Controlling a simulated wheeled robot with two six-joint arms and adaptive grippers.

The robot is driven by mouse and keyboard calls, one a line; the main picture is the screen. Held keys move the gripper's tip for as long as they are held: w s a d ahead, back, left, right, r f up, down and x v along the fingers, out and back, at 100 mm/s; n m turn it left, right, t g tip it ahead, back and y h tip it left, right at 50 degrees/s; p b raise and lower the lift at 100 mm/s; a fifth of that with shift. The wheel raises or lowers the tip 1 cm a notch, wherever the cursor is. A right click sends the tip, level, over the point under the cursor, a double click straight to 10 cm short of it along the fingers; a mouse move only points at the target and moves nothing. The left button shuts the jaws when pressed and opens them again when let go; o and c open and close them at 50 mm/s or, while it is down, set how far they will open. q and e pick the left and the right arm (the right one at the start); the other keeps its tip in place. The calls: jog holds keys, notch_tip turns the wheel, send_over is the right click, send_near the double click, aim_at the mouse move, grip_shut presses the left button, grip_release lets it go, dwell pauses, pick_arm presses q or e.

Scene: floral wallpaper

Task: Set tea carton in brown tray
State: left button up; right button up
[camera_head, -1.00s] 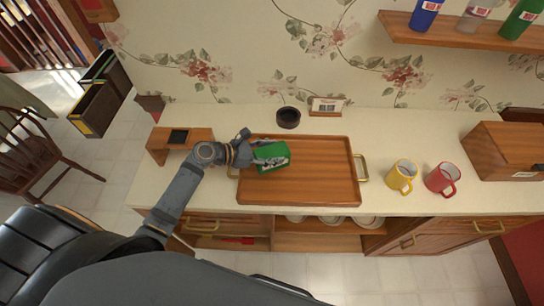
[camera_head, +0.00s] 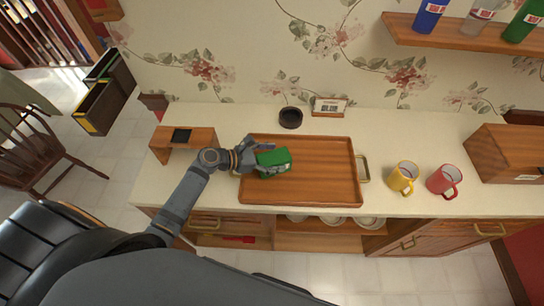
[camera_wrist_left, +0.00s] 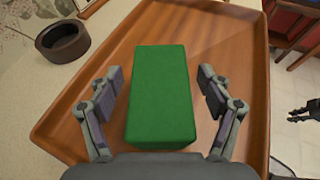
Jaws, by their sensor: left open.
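The green tea carton (camera_head: 274,161) lies inside the brown tray (camera_head: 320,178), in its left part. In the left wrist view the carton (camera_wrist_left: 161,97) rests on the tray floor (camera_wrist_left: 108,62). My left gripper (camera_head: 262,160) is at the carton's left side. In the left wrist view its two fingers (camera_wrist_left: 160,95) stand apart on either side of the carton, with a gap to each side.
A yellow mug (camera_head: 402,177) and a red mug (camera_head: 443,180) stand right of the tray. A dark round bowl (camera_head: 291,117) and a small card stand (camera_head: 329,107) are behind it. A wooden box (camera_head: 507,150) is at the right, a small wooden stand (camera_head: 183,140) at the left.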

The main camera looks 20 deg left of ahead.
pick_arm(q)
jog(key=shift+v, duration=6.05)
